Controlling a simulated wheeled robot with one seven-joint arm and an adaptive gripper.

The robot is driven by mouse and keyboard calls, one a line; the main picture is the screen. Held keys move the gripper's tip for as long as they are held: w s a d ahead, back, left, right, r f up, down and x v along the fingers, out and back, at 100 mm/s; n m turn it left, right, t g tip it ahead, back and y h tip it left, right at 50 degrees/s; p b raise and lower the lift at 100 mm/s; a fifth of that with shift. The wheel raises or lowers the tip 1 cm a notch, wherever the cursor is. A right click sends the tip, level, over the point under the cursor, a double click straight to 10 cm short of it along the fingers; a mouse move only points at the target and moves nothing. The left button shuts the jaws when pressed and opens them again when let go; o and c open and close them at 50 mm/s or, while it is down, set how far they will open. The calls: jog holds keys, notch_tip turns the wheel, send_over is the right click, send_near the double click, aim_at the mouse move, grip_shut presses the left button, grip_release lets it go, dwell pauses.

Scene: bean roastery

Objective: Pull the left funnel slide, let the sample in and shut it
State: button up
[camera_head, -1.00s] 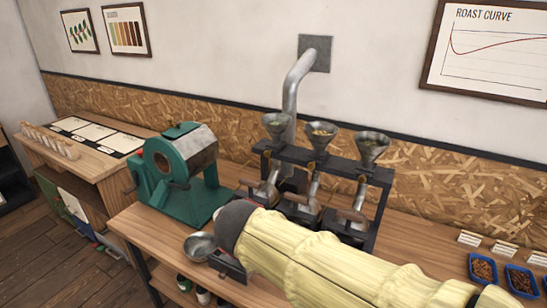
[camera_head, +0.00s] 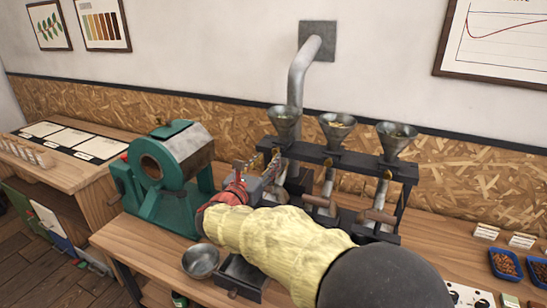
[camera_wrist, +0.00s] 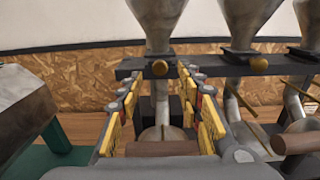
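Three metal funnels stand in a row on a black rack. The left funnel (camera_head: 284,122) holds pale material; it also shows in the wrist view (camera_wrist: 157,22). My gripper (camera_wrist: 161,78) is open, one yellow-padded finger on each side of the view. In the head view my gripper (camera_head: 262,165) is at the left funnel's front, partly hidden by my arm. The slide itself is hidden.
A wooden handle (camera_wrist: 163,148) lies low between the fingers. The middle funnel (camera_head: 337,127) and right funnel (camera_head: 396,138) stand close by. A green roaster (camera_head: 172,175) is at left. A metal bowl (camera_head: 200,261) and dark drawer (camera_head: 243,279) are in front.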

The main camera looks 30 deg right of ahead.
aim_at(275, 152)
jog(key=shift+b+x, duration=0.5)
jog(key=shift+x, duration=1.85)
jog(key=c, duration=0.4)
grip_shut()
